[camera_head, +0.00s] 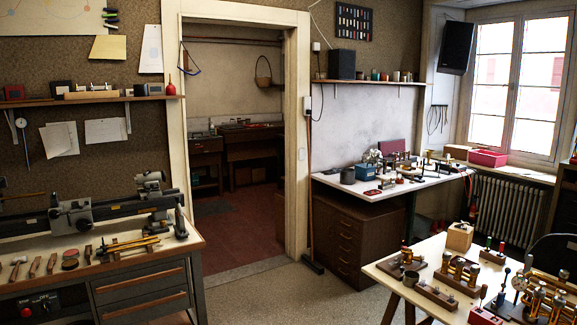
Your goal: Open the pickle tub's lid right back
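I cannot make out a pickle tub or its lid for certain in the head view. A small grey round container (347,175) stands at the left end of the white-topped desk (330,183) by the back wall, but I cannot tell what it is. Neither of my grippers shows in this view.
A lathe bench (140,277) stands at the left. A table (398,263) with wooden blocks and brass parts is at the front right. An open doorway (303,150) leads to a back room. Pale floor (270,300) between bench and table is clear.

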